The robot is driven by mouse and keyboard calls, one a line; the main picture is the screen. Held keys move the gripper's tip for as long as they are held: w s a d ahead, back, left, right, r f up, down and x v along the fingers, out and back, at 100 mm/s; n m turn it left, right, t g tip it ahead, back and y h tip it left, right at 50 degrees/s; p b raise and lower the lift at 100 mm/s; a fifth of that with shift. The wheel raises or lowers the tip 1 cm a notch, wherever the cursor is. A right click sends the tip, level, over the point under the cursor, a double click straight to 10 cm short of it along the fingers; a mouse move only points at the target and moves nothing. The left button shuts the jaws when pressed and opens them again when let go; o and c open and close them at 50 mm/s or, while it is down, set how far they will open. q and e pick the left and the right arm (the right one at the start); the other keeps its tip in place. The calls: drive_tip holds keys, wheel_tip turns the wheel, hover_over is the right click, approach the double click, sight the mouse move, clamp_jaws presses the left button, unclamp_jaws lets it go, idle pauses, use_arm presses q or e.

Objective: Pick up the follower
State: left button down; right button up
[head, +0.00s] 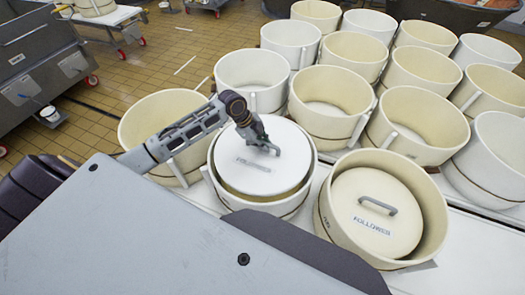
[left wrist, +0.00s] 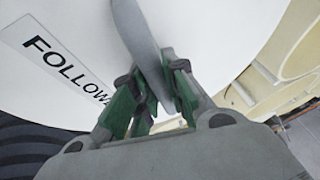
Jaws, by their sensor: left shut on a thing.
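The follower (head: 240,178) is a round white disc with a grey handle and a label. It is at the mouth of a white round tub (head: 300,203), and I cannot tell whether it rests inside or hangs just above it. My left gripper (head: 264,143) is shut on the handle, from above. In the left wrist view the gripper (left wrist: 150,98) has its green-padded fingers on both sides of the grey handle (left wrist: 140,38), beside a label (left wrist: 60,62) whose visible letters read "FOLLOW". My right gripper is not in view.
A cream tub (head: 325,222) at the right holds a cream lid (head: 352,218) with a grey handle. Several white and cream tubs (head: 330,95) crowd behind and to the right. An empty cream tub (head: 150,120) stands at the left. Tiled floor (head: 150,75) lies beyond.

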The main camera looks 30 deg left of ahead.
use_arm(q)
drive_tip(key=shift+w+r, duration=0.1)
drive_tip(key=shift+r, duration=2.55)
drive_tip(key=shift+f+n, duration=0.15)
drive_tip(key=shift+n, duration=0.15)
